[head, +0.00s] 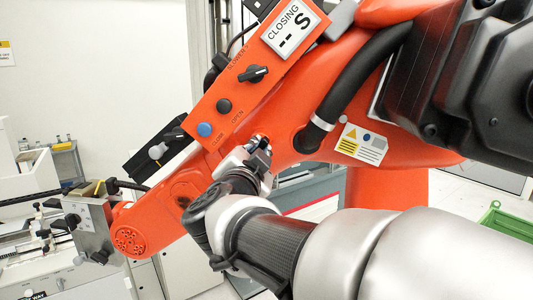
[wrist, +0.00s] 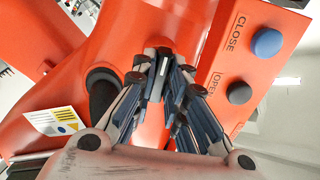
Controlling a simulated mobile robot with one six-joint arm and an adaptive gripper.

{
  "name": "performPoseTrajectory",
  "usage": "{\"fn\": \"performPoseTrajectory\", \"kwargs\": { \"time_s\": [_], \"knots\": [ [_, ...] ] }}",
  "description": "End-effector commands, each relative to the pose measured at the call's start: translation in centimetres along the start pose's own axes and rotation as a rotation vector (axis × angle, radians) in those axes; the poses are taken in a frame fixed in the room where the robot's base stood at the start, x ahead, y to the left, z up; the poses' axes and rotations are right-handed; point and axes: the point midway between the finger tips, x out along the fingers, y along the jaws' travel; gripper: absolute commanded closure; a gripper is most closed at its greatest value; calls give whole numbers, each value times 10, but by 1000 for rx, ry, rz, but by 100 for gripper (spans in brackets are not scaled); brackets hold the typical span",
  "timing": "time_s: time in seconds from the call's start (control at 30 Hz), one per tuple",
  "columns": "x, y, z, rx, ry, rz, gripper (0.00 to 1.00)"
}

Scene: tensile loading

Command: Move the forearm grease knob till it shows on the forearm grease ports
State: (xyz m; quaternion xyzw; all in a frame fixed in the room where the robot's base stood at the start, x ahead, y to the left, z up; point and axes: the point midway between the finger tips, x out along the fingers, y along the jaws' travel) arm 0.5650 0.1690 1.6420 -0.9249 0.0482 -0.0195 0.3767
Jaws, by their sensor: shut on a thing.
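A small black knob with a white pointer line (wrist: 164,74) sits on the orange forearm in the wrist view; I take it to be the forearm grease knob. My gripper (wrist: 163,80) is shut on it, one finger on each side. In the head view my gripper (head: 259,150) reaches the orange forearm (head: 285,125) just right of the button panel, and its fingers mostly hide the knob. The white line runs roughly up and down in the wrist view. No markings for the grease ports can be read around the knob.
An orange panel beside my gripper carries a blue button (head: 205,129), a black button (head: 223,105), a black selector (head: 253,74) and a display reading "CLOSING" (head: 290,30). A black hose (head: 360,80) and a label plate (head: 362,143) are to the right. A green crate (head: 507,222) stands far right.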

Motion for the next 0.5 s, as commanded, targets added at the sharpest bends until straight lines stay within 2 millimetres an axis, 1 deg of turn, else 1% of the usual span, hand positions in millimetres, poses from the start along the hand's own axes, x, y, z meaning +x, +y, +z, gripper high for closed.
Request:
{"fn": "performPoseTrajectory", "kwargs": {
  "time_s": [0.13,0.17,0.43,0.5],
  "knots": [
    [0,0,0,-1,0,-1,100],
    [0,0,0,-1,0,-1,86],
    [0,0,0,-1,0,0,68],
    [0,0,0,-1,0,0,67]
  ]
}}
